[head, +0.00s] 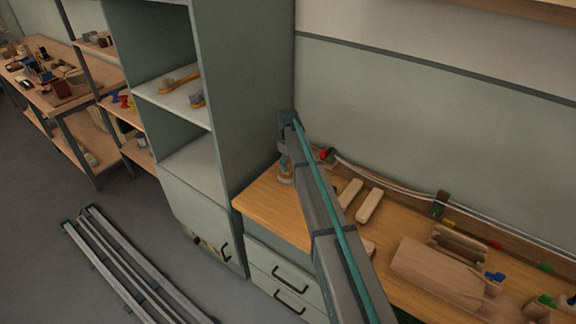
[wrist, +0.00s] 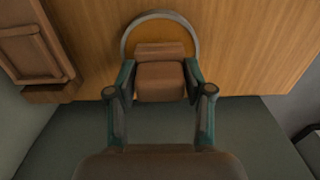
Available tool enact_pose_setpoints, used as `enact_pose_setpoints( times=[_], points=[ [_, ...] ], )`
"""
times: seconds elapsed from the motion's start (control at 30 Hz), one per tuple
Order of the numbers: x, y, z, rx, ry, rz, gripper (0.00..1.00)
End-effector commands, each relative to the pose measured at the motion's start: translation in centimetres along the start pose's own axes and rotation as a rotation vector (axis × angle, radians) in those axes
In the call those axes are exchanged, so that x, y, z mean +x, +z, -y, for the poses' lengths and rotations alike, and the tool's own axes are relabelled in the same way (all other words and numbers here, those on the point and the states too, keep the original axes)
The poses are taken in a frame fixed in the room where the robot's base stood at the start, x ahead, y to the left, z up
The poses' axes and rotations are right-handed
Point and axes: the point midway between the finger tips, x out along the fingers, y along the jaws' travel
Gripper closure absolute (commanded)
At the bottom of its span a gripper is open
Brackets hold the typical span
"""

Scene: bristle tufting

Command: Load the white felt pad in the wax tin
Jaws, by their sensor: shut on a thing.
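My gripper (wrist: 160,72) shows in the wrist view with its two teal fingers shut on a brown block (wrist: 161,83). The block has a narrower lighter part at its far end. A round grey rim (wrist: 160,15), perhaps the wax tin, lies around and beyond the far end of the block, with orange-brown inside it. Whether the block touches the rim, I cannot tell. In the head view a small round orange thing (head: 286,178) is under the end of my arm at the bench's left end. I see no clearly white felt pad.
The wooden bench (head: 262,205) carries pale blocks (head: 369,205) and a large wooden piece (head: 430,268) to the right. A tall grey-green cabinet (head: 245,90) stands just left. A brown wooden box (wrist: 35,50) is at the wrist view's left. Bench front is open.

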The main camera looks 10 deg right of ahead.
Motion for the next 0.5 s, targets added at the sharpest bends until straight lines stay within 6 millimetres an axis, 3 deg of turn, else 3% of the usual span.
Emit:
enact_pose_setpoints(
  times=[0.5],
  points=[
    [-4.0, 0.0, 0.0, 0.000, 0.001, -0.001, 0.77]
  ],
)
